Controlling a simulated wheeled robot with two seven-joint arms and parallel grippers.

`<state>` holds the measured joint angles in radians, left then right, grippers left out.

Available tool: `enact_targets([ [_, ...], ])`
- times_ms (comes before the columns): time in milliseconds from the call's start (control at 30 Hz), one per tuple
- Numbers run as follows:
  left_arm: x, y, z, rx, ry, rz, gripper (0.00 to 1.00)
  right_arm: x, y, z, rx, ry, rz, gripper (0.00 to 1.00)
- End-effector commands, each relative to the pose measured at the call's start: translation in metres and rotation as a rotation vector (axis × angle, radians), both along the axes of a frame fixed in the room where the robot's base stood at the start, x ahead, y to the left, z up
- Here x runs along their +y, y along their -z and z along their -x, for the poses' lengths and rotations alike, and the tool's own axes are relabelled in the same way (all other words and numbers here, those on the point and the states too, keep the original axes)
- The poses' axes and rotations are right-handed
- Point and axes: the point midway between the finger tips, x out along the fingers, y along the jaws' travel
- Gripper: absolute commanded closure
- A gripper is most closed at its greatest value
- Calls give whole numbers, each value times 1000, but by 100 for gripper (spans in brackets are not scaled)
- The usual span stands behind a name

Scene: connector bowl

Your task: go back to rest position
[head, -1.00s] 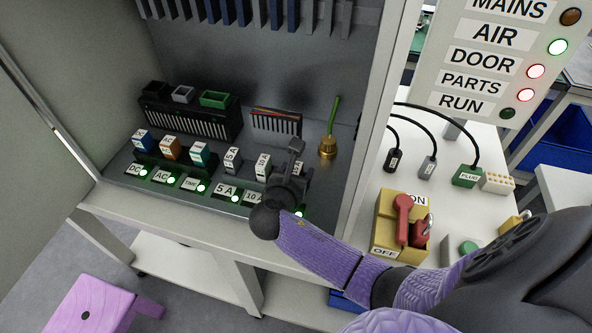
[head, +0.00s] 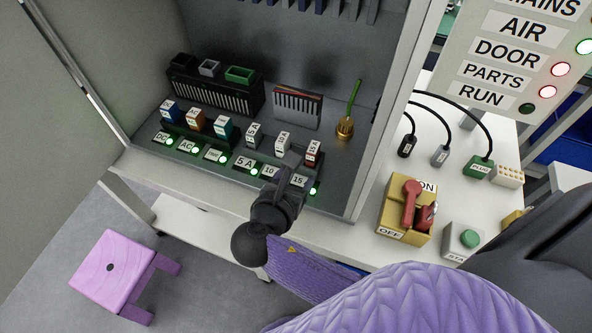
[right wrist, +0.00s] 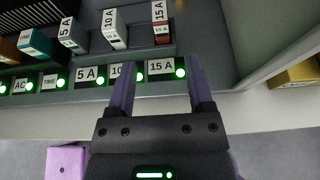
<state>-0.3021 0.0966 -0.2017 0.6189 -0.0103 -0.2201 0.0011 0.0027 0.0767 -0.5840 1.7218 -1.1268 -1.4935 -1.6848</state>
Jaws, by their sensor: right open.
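My right gripper (head: 284,176) is at the front edge of the cabinet shelf, in front of the 10 and 15 A labels. In the right wrist view my right gripper (right wrist: 157,82) has its two fingers apart with nothing between them. Behind it, the 15 A module (head: 313,153) and the 10 A module (head: 283,143) stand upright in the row. The 15 A module also shows in the right wrist view (right wrist: 160,24), beyond the fingertips. My left gripper is not in view.
The cabinet's right post (head: 372,150) stands close to the right of my gripper. A yellow ON/OFF switch box (head: 400,238) with a red handle is on the white table. A purple stool (head: 112,268) is on the floor at lower left. Several green lights line the shelf edge.

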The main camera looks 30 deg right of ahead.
Motion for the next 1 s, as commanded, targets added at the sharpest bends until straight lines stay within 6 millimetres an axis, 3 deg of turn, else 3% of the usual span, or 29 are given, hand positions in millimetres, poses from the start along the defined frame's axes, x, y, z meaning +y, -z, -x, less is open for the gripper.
enact_targets([
  [167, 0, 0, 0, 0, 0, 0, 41, 0, 1, 0, -1, 3, -5, 33],
  [267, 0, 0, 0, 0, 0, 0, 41, -5, 12, 14, -44, 89, -174, 33],
  [400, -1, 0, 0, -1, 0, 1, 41, -10, 37, 58, -200, 438, -678, 33],
  [600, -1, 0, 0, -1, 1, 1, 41, -4, 44, 106, -398, 949, -1171, 33],
  [900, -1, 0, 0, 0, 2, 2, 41, 11, 21, 154, -596, 1626, -1568, 33],
  [933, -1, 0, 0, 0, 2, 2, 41, 13, 21, 156, -604, 1675, -1584, 33],
  [1000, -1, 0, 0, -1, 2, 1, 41, 13, 45, 152, -593, 1672, -1563, 33],
])
